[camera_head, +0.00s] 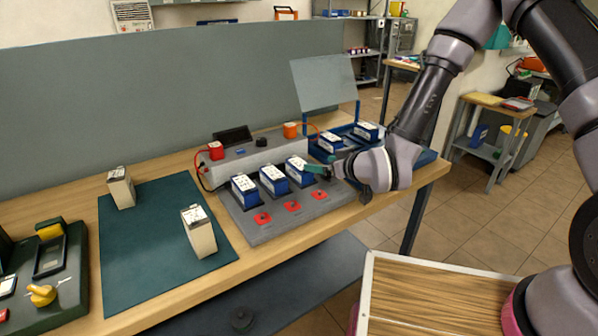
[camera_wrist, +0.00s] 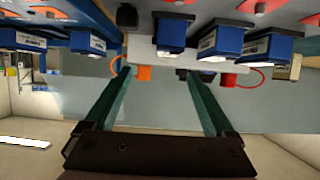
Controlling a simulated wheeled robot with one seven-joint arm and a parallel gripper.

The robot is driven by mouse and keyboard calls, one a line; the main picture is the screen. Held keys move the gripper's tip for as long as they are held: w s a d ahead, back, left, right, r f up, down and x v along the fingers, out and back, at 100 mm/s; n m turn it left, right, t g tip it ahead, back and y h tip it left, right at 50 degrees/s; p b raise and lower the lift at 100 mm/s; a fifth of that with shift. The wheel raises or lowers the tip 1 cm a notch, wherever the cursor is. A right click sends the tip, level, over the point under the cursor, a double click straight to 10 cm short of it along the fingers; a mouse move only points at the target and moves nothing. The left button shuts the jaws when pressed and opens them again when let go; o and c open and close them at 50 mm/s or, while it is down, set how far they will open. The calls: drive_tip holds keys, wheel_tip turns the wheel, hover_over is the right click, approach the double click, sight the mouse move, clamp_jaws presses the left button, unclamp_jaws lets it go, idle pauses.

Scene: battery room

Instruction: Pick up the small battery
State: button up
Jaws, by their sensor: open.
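Three blue batteries with white label tops stand in a row on a grey dock (camera_head: 262,235): a left one (camera_head: 245,191), a middle one (camera_head: 273,181) and a right one (camera_head: 298,170). More blue batteries, such as this one (camera_head: 330,142), stand in the blue tray (camera_head: 421,159). Two beige batteries (camera_head: 199,233) (camera_head: 121,188) stand on the dark green mat (camera_head: 150,255). I cannot tell which is the small battery. My gripper (camera_head: 316,169) is beside the right dock battery, its teal fingers apart and empty. In the upside-down wrist view, that battery (camera_wrist: 172,34) is beyond the fingertips (camera_wrist: 158,74).
Behind the dock is a grey unit (camera_head: 255,157) with a red connector (camera_head: 216,150), an orange connector (camera_head: 290,130) and cables. A tilted grey panel (camera_head: 322,83) rises behind the tray. A dark green device with a yellow knob (camera_head: 42,294) is at the table's left.

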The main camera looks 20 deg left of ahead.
sight(299, 164)
drive_tip(key=shift+s+a+f, duration=0.35)
drive_tip(key=shift+s+a, duration=0.05)
drive_tip(key=shift+s, duration=0.1)
drive_tip(key=shift+a+f, duration=0.15)
drive_tip(key=shift+a, duration=0.1)
drive_tip(key=x, duration=1)
drive_tip(key=shift+w+a, duration=0.1)
drive_tip(key=shift+w, duration=0.15)
clamp_jaws()
